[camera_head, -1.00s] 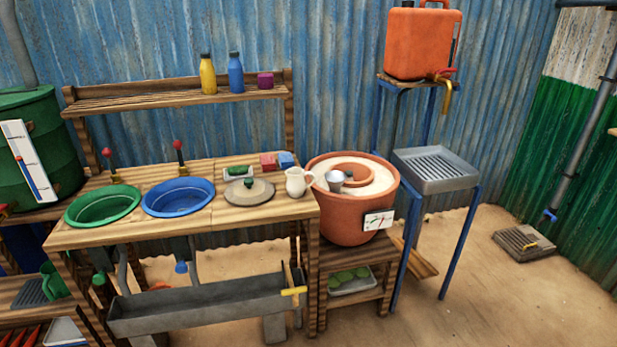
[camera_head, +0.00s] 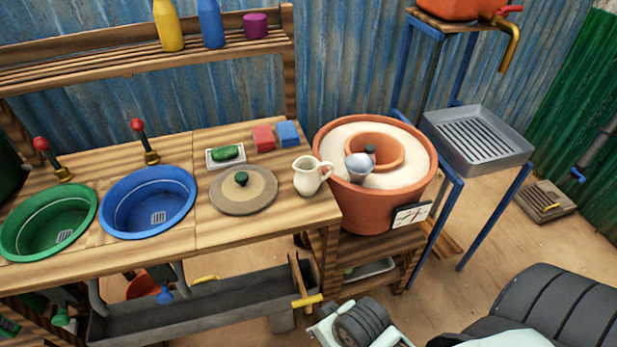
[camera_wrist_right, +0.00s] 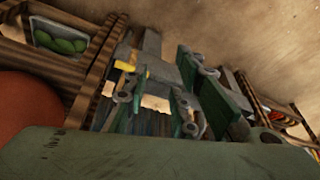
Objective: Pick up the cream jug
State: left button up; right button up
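The cream jug (camera_head: 308,176) stands upright on the right end of the wooden counter (camera_head: 262,222) in the head view, its handle toward the right. Nothing holds it. Part of my right arm enters the head view at the lower right, in front of and below the counter, well away from the jug. My right gripper (camera_wrist_right: 158,95) shows in the right wrist view with its fingers apart and nothing between them. The jug is not visible in that view. My left gripper is out of view.
A round lid (camera_head: 262,193) lies left of the jug. A terracotta tub (camera_head: 355,212) with a small metal cup (camera_head: 358,168) stands close on its right. Red and blue blocks (camera_head: 287,133) lie behind. A grey trough (camera_head: 200,312) hangs below the counter.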

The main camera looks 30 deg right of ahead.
aim_at(331, 172)
jog(key=w+a+r+m+t+y, duration=0.25)
jog(key=w+r+m+t, duration=0.25)
jog(key=w+r+m, duration=0.4)
jog(key=w+a+r+m+t+y, duration=0.25)
jog(key=w+r+m+t, duration=0.25)
jog(key=w+r+m, duration=0.35)
jog(key=w+d+m+t+h, duration=0.1)
jog(key=d+m+h, duration=0.3)
jog(key=d+m, duration=0.3)
jog(key=w+d+m+t+h, duration=0.1)
jog(key=d+m+h, duration=0.3)
jog(key=m, duration=0.6)
jog(key=w+d+m+t+h, duration=0.1)
jog(key=d+m+h, duration=0.3)
jog(key=d+m, duration=0.4)
jog(key=shift+w+d, duration=0.8)
jog(key=shift+d, duration=0.05)
jog(key=shift+m+h, duration=0.3)
jog(key=shift+m, duration=0.25)
jog(key=p+x, duration=0.2)
jog(key=x, duration=0.5)
jog(key=shift+d+r, duration=0.2)
jog(key=shift+d, duration=0.05)
jog(key=shift+w+d+f, duration=0.1)
jog(key=shift+w+d, duration=0.05)
jog(key=shift+w, duration=0.15)
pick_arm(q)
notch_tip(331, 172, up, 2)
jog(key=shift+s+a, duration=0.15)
